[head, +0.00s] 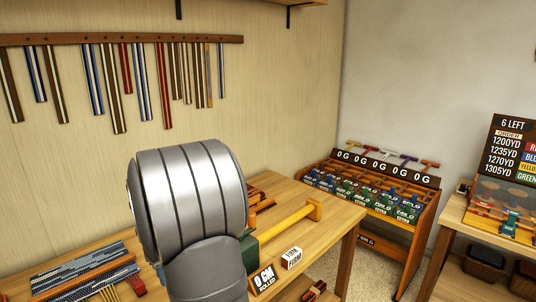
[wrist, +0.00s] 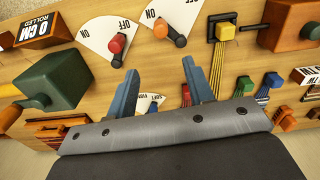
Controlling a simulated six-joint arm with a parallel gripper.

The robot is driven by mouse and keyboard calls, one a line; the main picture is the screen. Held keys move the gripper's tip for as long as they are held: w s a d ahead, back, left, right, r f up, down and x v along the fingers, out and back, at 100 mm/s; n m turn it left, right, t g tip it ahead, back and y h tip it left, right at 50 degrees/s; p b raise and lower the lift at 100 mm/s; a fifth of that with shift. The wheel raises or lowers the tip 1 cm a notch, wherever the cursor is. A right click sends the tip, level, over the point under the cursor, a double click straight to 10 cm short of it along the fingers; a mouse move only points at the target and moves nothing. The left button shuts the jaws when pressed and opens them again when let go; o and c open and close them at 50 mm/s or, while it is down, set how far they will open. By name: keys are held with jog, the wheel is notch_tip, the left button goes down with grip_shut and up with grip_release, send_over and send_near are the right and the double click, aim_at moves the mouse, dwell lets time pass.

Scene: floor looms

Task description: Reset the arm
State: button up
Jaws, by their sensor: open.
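My gripper (wrist: 160,68) shows in the wrist view with two blue fingers spread apart. Nothing is between the fingers, and they hang over a wooden bench top (wrist: 158,75). In the head view my silver, ribbed arm link fills the lower middle, in front of the bench (head: 345,215). My gripper is hidden in the head view.
Around the fingers are a red knob (wrist: 117,43) and an orange knob (wrist: 161,29) on ON/OFF dials, a yellow block (wrist: 223,33), and a green box (wrist: 52,80) at left. Head view: a labelled rack (head: 365,195), an order board (head: 513,150), and hanging straps (head: 110,85).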

notch_tip(320, 180, down, 18)
jog(key=shift+s+r, duration=0.1)
jog(key=shift+s, duration=0.05)
jog(key=m, duration=0.1)
jog(key=s+m, duration=0.1)
jog(key=shift+s+a+r+m, duration=0.15)
jog(key=shift+s+m, duration=0.1)
jog(key=shift+m, duration=0.15)
jog(key=s+m, duration=0.1)
jog(key=a+m, duration=0.1)
jog(key=m, duration=0.1)
jog(key=shift+s+m, duration=0.3)
jog(key=shift+s, duration=0.1)
jog(key=m, duration=0.1)
jog(key=s+a+m, duration=0.1)
jog(key=m, duration=0.1)
jog(key=shift+s+a+m, duration=0.2)
jog(key=shift+m, duration=0.1)
jog(key=shift+s+a+m, duration=0.25)
jog(key=shift+a+m, duration=0.2)
jog(key=shift+m, duration=0.45)
jog(key=shift+a+r, duration=0.1)
jog(key=shift+r, duration=0.9)
